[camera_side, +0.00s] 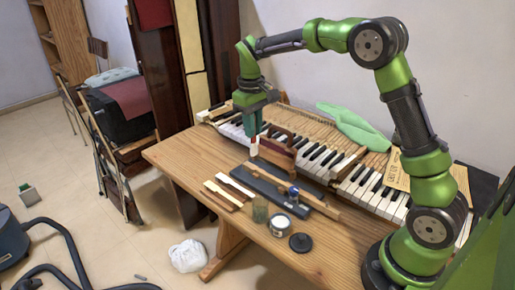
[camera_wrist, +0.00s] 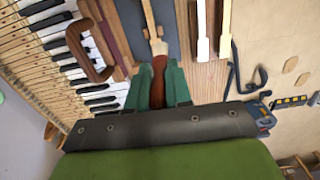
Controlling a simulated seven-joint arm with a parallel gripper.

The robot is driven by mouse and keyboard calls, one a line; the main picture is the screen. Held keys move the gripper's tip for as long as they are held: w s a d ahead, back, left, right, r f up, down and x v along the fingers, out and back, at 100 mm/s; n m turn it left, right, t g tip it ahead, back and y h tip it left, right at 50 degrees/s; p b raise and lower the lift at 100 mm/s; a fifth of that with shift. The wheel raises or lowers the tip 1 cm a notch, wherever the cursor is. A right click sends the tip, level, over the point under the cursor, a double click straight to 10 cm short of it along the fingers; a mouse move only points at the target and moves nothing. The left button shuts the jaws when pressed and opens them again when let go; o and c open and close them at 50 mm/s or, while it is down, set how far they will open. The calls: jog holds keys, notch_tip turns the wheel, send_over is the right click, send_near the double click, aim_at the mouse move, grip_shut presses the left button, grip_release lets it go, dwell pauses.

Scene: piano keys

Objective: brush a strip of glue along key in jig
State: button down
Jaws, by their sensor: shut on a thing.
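My gripper (camera_side: 256,128) points down above the far end of the dark jig board (camera_side: 250,177). In the wrist view its green fingers (camera_wrist: 158,88) are shut on the red-brown handle of a brush (camera_wrist: 158,70). The brush's pale end reaches over the dark board (camera_wrist: 130,15). A light wooden key (camera_wrist: 150,18) lies along that board, its near end close to the brush tip. I cannot tell whether they touch. In the side view the brush (camera_side: 254,146) hangs below the fingers. An open white jar (camera_side: 281,226), perhaps of glue, stands at the table's front.
Loose white-topped keys (camera_side: 233,187) lie left of the board. A brown wooden frame (camera_side: 278,152) and the keyboard (camera_side: 320,157) stand behind it.

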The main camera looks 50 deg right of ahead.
jog(key=w+d+r, duration=0.2)
jog(key=w, duration=0.3)
jog(key=shift+n, duration=0.4)
jog(key=f, duration=0.5)
jog(key=s+f, duration=0.1)
jog(key=f, duration=0.2)
jog(key=shift+a, duration=0.3)
jog(key=shift+s, duration=6.8)
jog(key=shift+w, duration=6.9)
jog(key=shift+w+r, duration=0.15)
jog(key=shift+w, duration=0.05)
notch_tip(320, 180, up, 8)
